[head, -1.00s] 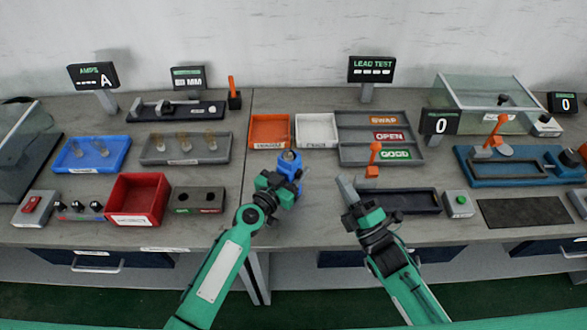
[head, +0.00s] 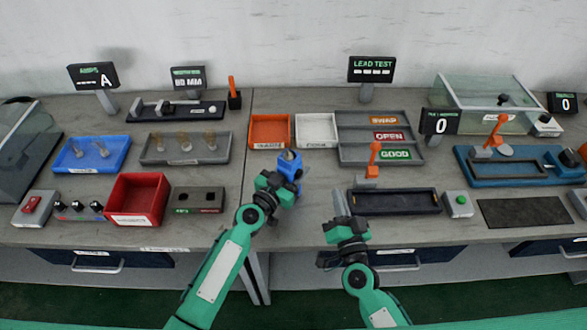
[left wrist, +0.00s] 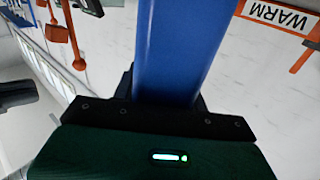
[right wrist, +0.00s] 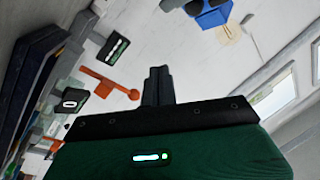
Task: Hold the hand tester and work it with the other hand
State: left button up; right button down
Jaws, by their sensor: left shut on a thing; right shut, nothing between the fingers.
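The blue hand tester (head: 291,166) is held up over the front middle of the bench, with a grey tip at its top. My left gripper (head: 277,184) is shut on it. In the left wrist view the tester's blue body (left wrist: 183,50) stands between the fingers and fills the middle. My right gripper (head: 340,203) is shut and empty, to the right of the tester and apart from it. In the right wrist view its closed fingers (right wrist: 157,86) point toward the tester (right wrist: 210,14), which shows at the top edge.
An orange lever (head: 374,155) stands behind my right gripper, near the SWAP, OPEN and GOOD trays (head: 381,121). A dark tray (head: 395,201) lies just right of my right gripper. Orange (head: 270,129) and white (head: 316,129) bins stand behind the tester. The LEAD TEST display (head: 371,69) is at the back.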

aim_at(299, 174)
jog(key=w+a, duration=0.5)
jog(key=a, duration=0.2)
dwell(0.3)
jog(key=shift+w+a, duration=0.1)
dwell(1.8)
